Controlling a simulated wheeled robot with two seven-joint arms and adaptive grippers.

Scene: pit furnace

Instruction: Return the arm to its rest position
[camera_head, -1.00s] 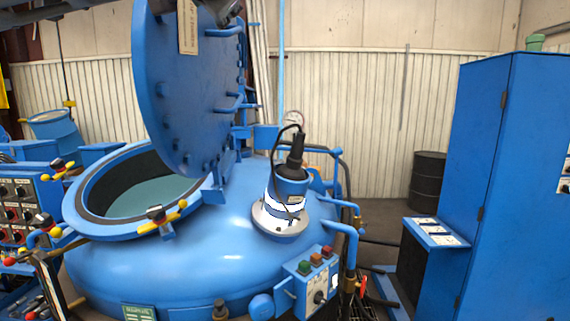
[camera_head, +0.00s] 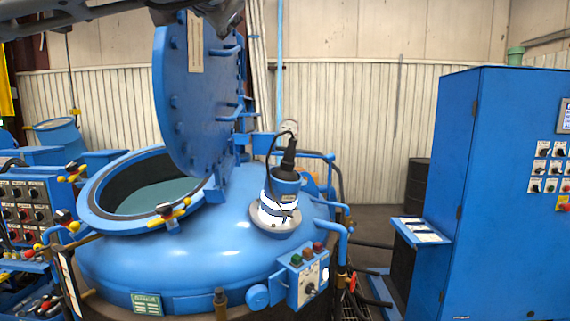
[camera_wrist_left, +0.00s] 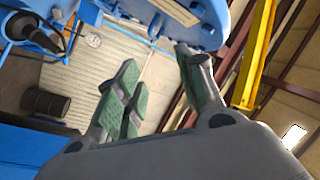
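My left arm (camera_head: 95,19) comes in from the upper left of the head view, raised along the top edge. Its gripper (camera_head: 222,12) is seen there in front of the upper part of the open furnace lid (camera_head: 200,100). In the left wrist view my left gripper (camera_wrist_left: 160,95) has its two green-padded fingers spread apart, with nothing between them. The lid also shows at the top of that view (camera_wrist_left: 205,20). My right gripper is in neither view.
The blue pit furnace (camera_head: 200,255) has its round opening uncovered, with a motor unit (camera_head: 287,190) on top. A control panel (camera_head: 30,215) stands at left, a tall blue cabinet (camera_head: 500,190) at right. A dark drum (camera_head: 418,185) is behind. A yellow post (camera_wrist_left: 255,60) shows in the wrist view.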

